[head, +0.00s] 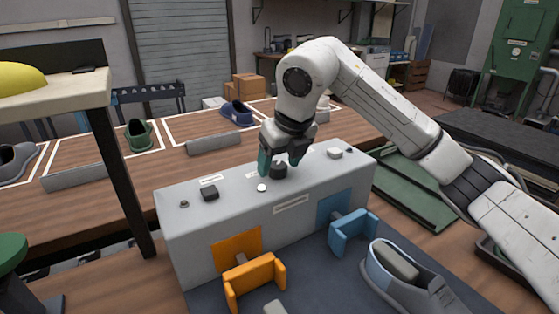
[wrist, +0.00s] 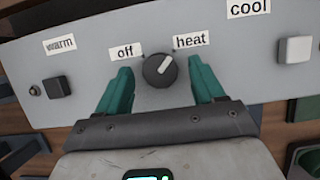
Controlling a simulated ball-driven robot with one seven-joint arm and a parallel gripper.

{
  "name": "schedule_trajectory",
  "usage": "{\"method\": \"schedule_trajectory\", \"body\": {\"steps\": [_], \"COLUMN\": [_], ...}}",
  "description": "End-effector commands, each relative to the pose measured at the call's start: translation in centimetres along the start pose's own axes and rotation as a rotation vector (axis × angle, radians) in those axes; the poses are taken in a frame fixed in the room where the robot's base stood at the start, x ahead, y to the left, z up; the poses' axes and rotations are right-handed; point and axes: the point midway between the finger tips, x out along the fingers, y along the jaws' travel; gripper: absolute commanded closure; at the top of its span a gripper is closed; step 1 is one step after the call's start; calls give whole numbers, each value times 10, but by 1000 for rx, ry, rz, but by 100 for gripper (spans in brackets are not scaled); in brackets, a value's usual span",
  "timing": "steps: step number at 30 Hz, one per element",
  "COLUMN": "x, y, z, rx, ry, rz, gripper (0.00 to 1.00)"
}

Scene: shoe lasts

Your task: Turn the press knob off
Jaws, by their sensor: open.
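The press knob (wrist: 159,71) is a round dark knob with a white pointer mark on the grey press box (head: 225,212). In the wrist view its mark points up and right toward the "heat" label (wrist: 191,41); the "off" label (wrist: 125,53) is at its upper left. The knob also shows in the head view (head: 278,172), partly covered by my gripper. My gripper (head: 280,164) is open, pointing down over the box top. In the wrist view its green fingers (wrist: 160,66) stand either side of the knob, with visible gaps; whether their tips reach down beside it is unclear.
A black square button (head: 210,194) near "warm", a white round button (head: 262,188) and a white square button (head: 335,153) sit on the box. Orange (head: 254,280) and blue (head: 352,232) clamps are in front. A grey shoe (head: 400,275) lies at right.

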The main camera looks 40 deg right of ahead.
Motion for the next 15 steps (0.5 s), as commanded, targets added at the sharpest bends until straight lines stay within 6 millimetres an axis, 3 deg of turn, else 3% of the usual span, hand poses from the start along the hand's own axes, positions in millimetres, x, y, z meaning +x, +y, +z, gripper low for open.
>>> {"method": "schedule_trajectory", "body": {"steps": [9,15], "x": [3,3], "y": [0,0], "z": [0,0], "rx": [0,0], "ry": [0,0], "rz": [0,0], "gripper": [32,50]}}
